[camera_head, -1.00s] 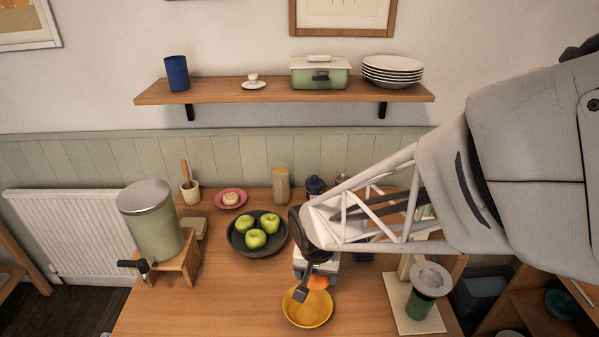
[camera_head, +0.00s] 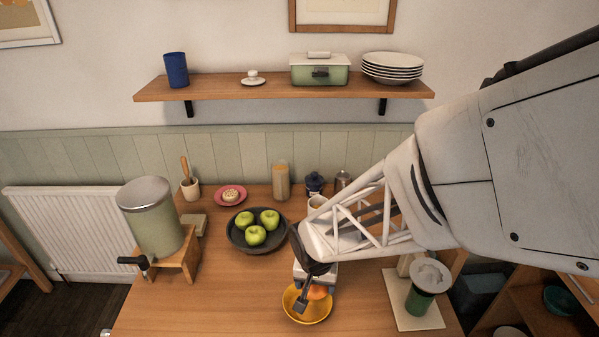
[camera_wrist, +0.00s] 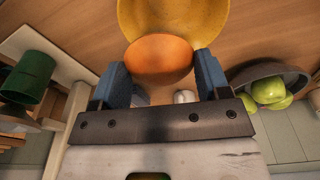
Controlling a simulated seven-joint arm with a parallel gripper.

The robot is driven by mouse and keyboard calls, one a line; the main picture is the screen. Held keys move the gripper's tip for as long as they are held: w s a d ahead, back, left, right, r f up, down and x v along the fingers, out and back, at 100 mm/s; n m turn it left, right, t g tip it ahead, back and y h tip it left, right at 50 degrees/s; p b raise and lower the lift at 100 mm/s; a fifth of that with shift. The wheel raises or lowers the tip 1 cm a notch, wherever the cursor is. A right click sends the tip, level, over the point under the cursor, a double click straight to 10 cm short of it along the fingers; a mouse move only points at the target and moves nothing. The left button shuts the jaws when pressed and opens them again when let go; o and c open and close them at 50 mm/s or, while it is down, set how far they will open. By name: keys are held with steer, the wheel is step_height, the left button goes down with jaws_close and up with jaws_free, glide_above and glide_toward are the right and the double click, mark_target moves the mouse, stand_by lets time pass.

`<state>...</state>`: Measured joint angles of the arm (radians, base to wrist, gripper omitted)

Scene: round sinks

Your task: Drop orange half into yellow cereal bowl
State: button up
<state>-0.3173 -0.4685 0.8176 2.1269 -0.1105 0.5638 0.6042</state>
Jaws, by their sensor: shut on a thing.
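The yellow cereal bowl (camera_head: 308,312) stands on the wooden counter near its front edge. It also shows at the top of the wrist view (camera_wrist: 172,18). The orange half (camera_head: 318,292) is held between the blue finger pads of my gripper (camera_wrist: 162,78), with its rounded side toward the wrist camera (camera_wrist: 158,58). In the head view my gripper (camera_head: 308,292) is over the bowl's back part, and the orange half overlaps the bowl's inside. I cannot tell the exact height above the bowl. Part of the orange half is hidden by a finger.
A dark bowl of green apples (camera_head: 240,244) stands behind and left of the yellow bowl. A green juicer on a pale board (camera_head: 400,318) stands to the right. A dispenser on a wooden stand (camera_head: 158,228) is at the left. The front-left counter is clear.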

steer(key=shift+f, duration=0.35)
steer(key=o, duration=1.1)
steer(key=shift+r, duration=0.1)
steer(key=shift+s+a+r, duration=0.1)
steer(key=shift+s+r, duration=0.05)
steer(key=shift+r, duration=1.1)
steer(key=shift+s+d+r, duration=0.1)
steer(key=shift+s+r, duration=0.05)
steer(key=shift+r, duration=1.1)
steer(key=shift+s+a+r, duration=0.1)
steer(key=shift+s+r, duration=0.05)
steer(key=shift+r, duration=1.1)
